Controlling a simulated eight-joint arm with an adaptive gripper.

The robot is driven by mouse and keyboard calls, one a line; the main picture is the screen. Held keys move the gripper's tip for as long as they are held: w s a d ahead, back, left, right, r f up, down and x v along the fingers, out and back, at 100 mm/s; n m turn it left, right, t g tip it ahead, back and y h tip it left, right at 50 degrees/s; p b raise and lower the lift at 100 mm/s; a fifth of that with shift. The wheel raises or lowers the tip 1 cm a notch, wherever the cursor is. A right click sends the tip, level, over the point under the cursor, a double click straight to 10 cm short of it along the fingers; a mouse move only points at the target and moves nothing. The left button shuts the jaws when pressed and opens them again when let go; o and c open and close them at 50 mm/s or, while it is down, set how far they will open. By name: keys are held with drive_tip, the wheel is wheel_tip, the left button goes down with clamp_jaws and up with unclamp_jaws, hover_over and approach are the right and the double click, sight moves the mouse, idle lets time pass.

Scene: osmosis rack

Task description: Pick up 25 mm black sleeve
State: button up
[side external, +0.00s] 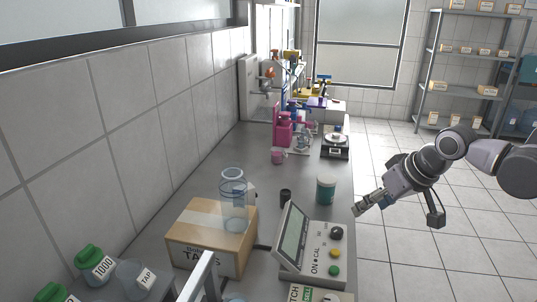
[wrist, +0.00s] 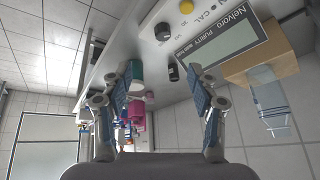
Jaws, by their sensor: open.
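The small black sleeve (side external: 285,196) stands upright on the grey bench, behind the control box and left of a teal jar. In the wrist view the black sleeve (wrist: 173,72) shows between my fingers, farther off than the fingertips. My gripper (side external: 360,208) is off the right edge of the bench, beyond the teal jar from the sleeve. In the wrist view my gripper (wrist: 163,75) has its two fingers spread wide with nothing between them. The sleeve is apart from the fingers.
The teal jar (side external: 326,190) stands between my gripper and the sleeve. The control box (side external: 308,247) and a cardboard box (side external: 209,240) with a clear vessel (side external: 234,205) are in front.

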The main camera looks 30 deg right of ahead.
drive_tip(key=w+r+m+g, duration=0.1)
drive_tip(key=w+r+m, duration=0.25)
drive_tip(key=w, duration=0.35)
drive_tip(key=m+g, duration=0.5)
drive_tip(key=m, duration=0.4)
hover_over(286, 191)
drive_tip(key=shift+n, duration=0.25)
drive_tip(key=f, duration=0.8)
drive_tip(key=shift+s+a, duration=0.15)
drive_tip(key=shift+s, duration=0.1)
drive_tip(key=shift+f, duration=0.3)
drive_tip(key=shift+w+f, duration=0.15)
drive_tip(key=shift+f, duration=4.95)
drive_tip(key=c, duration=1.1)
